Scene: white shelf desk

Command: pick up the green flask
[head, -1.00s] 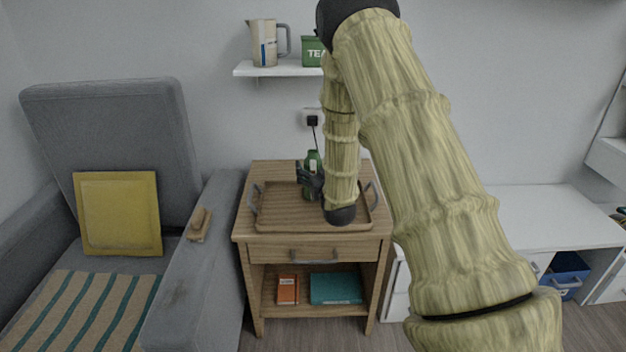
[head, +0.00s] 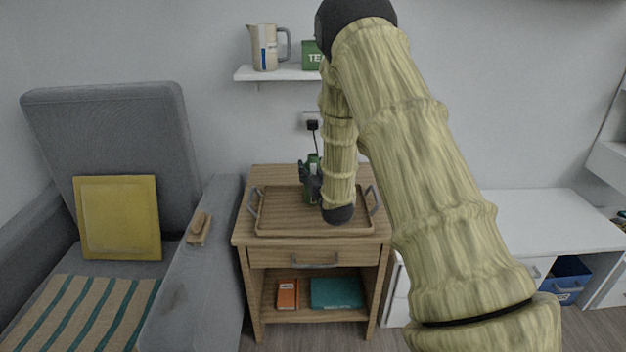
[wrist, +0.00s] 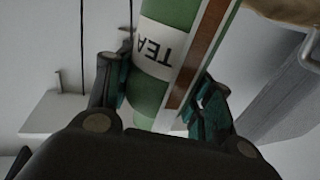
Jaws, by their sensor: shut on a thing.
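The green flask (head: 312,192) is upright over the wooden tray (head: 285,222) on the bedside cabinet, partly hidden by my gripper (head: 313,182) and arm. I cannot tell whether its base touches the tray. In the wrist view the green flask (wrist: 152,92) fills the middle, with a white label reading TEA, turned upside down, and a brown stripe. My gripper (wrist: 160,100) is shut on it, with one dark teal finger on each side of its body.
A white shelf (head: 280,73) above holds a jug (head: 263,47) and a green tin (head: 311,55). A grey armchair (head: 110,130) stands left of the cabinet (head: 258,258). A white desk (head: 540,215) is at right. The tray's left part is clear.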

